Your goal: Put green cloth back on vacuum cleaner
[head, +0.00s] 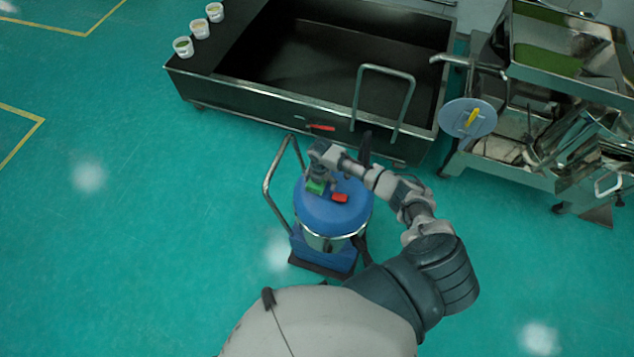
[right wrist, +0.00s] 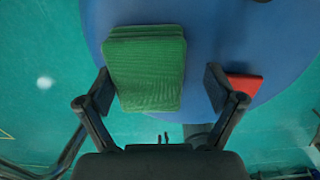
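The vacuum cleaner (head: 325,215) stands on the floor, with a blue lid, a steel band and a blue base. The green cloth (head: 316,187) is a folded stack at the lid's left side, partly hidden under my right gripper (head: 318,178). In the right wrist view the cloth (right wrist: 145,68) lies over the blue lid (right wrist: 235,40), between the two fingers of my right gripper (right wrist: 158,88). The fingers are apart, with a gap on the right side of the cloth. I cannot tell whether the cloth touches the lid. My left gripper is not in view.
A red piece (head: 339,198) sits on the lid, right of the cloth; it shows beside the right finger (right wrist: 245,84). A metal handle (head: 270,180) rises at the cleaner's left. A large dark tank (head: 205,85) stands behind. A steel machine (head: 560,90) stands right. Floor at left is clear.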

